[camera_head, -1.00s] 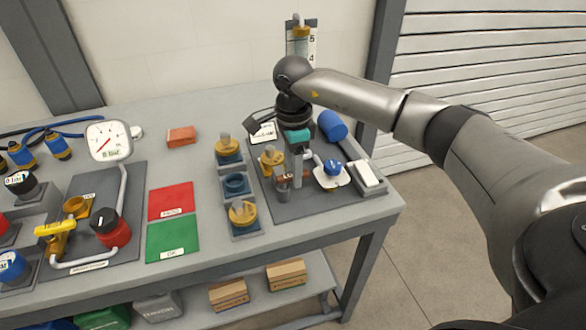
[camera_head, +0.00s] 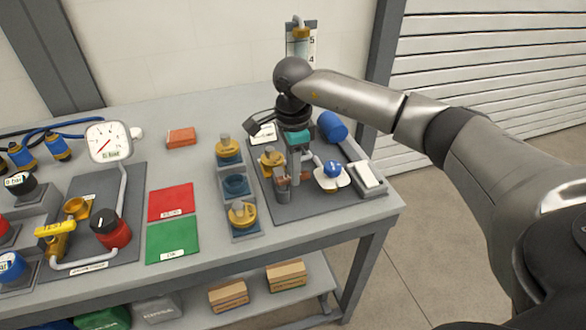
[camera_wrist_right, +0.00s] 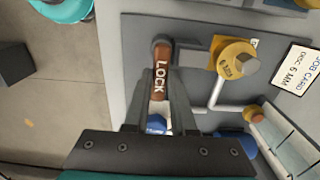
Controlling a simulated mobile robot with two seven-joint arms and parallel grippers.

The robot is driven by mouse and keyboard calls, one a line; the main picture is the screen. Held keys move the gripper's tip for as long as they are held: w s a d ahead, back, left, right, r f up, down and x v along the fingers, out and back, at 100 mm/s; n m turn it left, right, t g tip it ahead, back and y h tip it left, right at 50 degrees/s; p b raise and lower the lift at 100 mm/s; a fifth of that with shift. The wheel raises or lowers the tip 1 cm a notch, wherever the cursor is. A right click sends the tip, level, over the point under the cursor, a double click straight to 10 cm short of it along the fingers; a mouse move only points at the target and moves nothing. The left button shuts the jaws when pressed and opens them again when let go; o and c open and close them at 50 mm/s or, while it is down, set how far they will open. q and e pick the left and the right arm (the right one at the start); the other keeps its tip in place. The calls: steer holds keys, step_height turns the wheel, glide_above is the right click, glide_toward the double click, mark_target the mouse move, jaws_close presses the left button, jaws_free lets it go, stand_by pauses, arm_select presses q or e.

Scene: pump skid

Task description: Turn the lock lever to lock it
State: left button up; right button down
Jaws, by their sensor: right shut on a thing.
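The lock lever (camera_wrist_right: 160,75) is a reddish-brown bar with LOCK in white letters, seen in the right wrist view. It stands on a grey plate near the right end of the bench. My right gripper (camera_wrist_right: 162,88) is shut on the lever, with one finger on each side of it. In the head view the right gripper (camera_head: 291,178) reaches down from above and partly hides the lever (camera_head: 282,184). My left gripper is not in view.
A brass fitting (camera_wrist_right: 237,60) and a pipe are close beside the lever. A blue-knobbed valve (camera_head: 332,169) stands to its right in the head view. A blue cylinder (camera_head: 333,126) lies behind. Red (camera_head: 171,202) and green (camera_head: 172,240) mats lie to the left.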

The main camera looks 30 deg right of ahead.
steer(key=shift+s+m, duration=0.1)
steer(key=shift+m, duration=0.3)
steer(key=m+p, duration=0.2)
steer(key=m, duration=0.1)
steer(key=shift+s+a+r+m, duration=0.1)
steer(key=shift+s+a+m, duration=0.1)
steer(key=shift+s+m, duration=0.15)
steer(key=m, duration=0.1)
steer(key=m+p, duration=0.1)
steer(key=m, duration=0.1)
steer(key=m+p, duration=0.1)
steer(key=shift+s+a+m, duration=0.25)
steer(key=shift+s+a, duration=0.05)
steer(key=shift+a, duration=0.05)
steer(key=m+p, duration=0.1)
steer(key=m, duration=0.1)
steer(key=a+m+p, duration=0.1)
steer(key=m, duration=0.1)
steer(key=shift+s+m, duration=0.15)
steer(key=shift+m, duration=0.15)
steer(key=shift+a+m+p, duration=0.2)
steer(key=shift+m+p, duration=0.2)
steer(key=shift+m, duration=0.7)
steer(key=shift+a+m+p, duration=0.2)
steer(key=shift+m+p, duration=0.2)
steer(key=shift+m, duration=0.7)
steer(key=c, duration=0.7)
jaws_free()
steer(key=shift+c, duration=0.2)
